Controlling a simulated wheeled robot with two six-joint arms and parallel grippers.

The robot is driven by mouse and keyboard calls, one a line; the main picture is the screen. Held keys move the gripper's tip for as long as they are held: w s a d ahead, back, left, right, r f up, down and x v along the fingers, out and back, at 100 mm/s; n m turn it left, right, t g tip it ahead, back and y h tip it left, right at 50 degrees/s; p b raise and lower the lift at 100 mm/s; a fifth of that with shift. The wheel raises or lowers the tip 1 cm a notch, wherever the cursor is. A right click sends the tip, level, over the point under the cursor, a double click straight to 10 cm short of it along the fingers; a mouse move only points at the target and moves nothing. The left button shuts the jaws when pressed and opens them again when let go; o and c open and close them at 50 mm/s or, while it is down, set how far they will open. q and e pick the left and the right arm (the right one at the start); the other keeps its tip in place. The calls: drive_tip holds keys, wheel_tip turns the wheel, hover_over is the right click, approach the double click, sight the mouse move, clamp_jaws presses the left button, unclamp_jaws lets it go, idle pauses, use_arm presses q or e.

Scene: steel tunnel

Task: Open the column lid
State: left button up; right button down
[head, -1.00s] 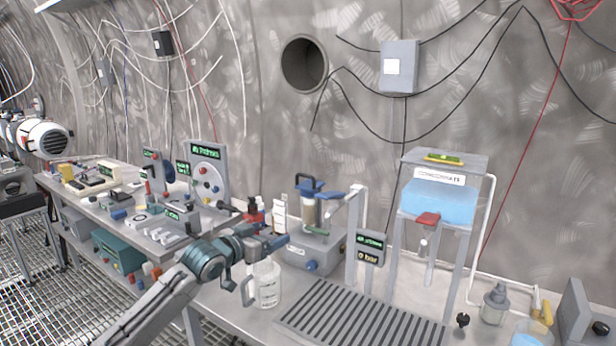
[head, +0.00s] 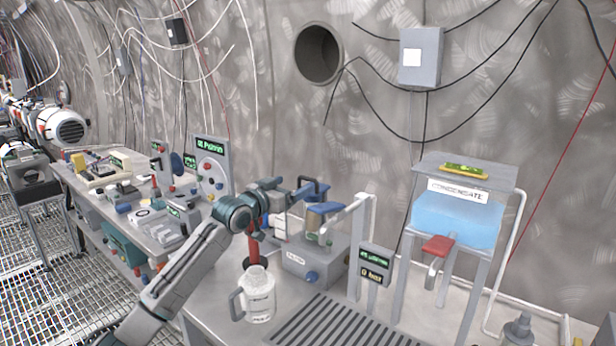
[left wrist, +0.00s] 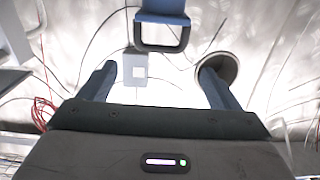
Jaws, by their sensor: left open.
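The lid looks closed, though my gripper partly overlaps this area. My left gripper (head: 292,203) is open and empty, just left of the column top at about lid height. In the left wrist view a blue part with a loop handle (left wrist: 162,42) shows beyond the two spread fingers (left wrist: 160,85), centred between them and apart from them. My right gripper is not in view.
A white jug (head: 257,297) stands on the bench below my left gripper. Right of the column are a grey post with a display (head: 375,264), a slotted drain grate (head: 335,325) and a condensate tank (head: 455,218). Instruments crowd the bench to the left.

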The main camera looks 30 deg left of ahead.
sight(306, 179)
use_arm(q)
drive_tip(key=w, duration=0.2)
drive_tip(key=w+p, duration=0.1)
drive_tip(key=w, duration=0.5)
drive_tip(key=shift+w+d+f, duration=0.1)
drive_tip(key=shift+d+f, duration=0.1)
drive_tip(key=shift+d, duration=0.15)
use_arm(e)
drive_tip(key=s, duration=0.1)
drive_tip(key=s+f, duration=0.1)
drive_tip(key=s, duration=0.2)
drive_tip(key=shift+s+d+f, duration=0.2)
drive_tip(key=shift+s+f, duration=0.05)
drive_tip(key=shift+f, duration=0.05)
